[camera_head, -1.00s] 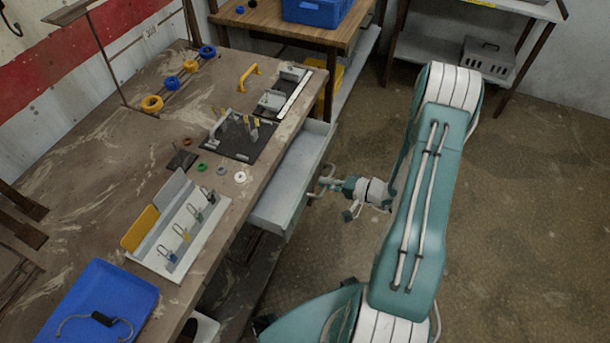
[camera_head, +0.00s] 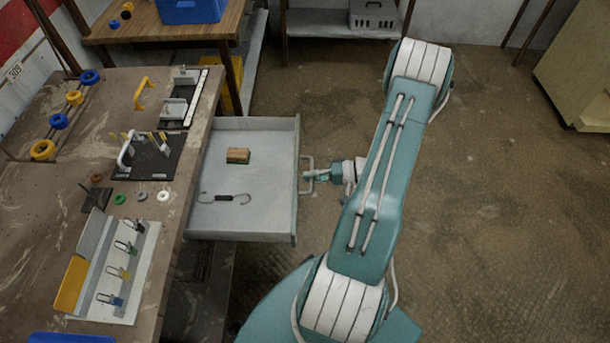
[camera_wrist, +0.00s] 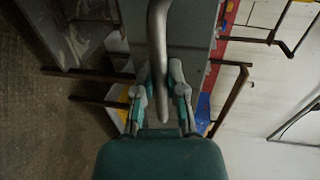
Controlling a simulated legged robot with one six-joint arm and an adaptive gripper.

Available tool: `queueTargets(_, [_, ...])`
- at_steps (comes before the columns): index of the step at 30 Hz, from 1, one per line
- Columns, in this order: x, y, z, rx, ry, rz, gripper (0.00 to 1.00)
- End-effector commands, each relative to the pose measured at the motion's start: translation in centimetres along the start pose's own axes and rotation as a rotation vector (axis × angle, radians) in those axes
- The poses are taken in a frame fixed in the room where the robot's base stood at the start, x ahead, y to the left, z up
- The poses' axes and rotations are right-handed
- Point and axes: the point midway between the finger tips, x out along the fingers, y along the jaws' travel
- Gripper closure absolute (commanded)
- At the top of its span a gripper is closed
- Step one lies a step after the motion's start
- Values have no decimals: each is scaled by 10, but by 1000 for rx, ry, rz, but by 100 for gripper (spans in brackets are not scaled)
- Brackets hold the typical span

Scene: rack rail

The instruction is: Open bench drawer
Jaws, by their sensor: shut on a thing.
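The bench drawer (camera_head: 217,215) is pulled well out from the bench (camera_head: 60,193) in the head view. It is a light grey open box with a bar handle (camera_head: 307,174) on its front. My gripper (camera_head: 312,175) is at the handle, shut on it. In the wrist view the handle (camera_wrist: 157,45) runs as a grey bar between the two fingers of my gripper (camera_wrist: 160,95). Inside the drawer lie a small brown block (camera_head: 238,156) and a dark-gripped hooked piece (camera_head: 225,198).
The bench top holds a key rack (camera_head: 130,263), a black fixture board (camera_head: 146,158), and blue and yellow rings (camera_head: 43,150). A wooden table (camera_head: 160,30) with a blue bin (camera_head: 190,10) stands behind. The floor right of my arm is clear.

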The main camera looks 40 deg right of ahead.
Motion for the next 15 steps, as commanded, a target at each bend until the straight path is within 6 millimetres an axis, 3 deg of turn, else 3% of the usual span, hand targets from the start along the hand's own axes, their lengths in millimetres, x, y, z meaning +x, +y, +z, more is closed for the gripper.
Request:
queueTargets(8, [1, 3, 2, 5, -4, 7, 100])
queueTargets(9, [1, 3, 2, 5, -4, 7, 76])
queueTargets(11, [1, 3, 2, 5, -3, 7, 49])
queueTargets(15, [1, 2, 1, 3, -2, 6, 49])
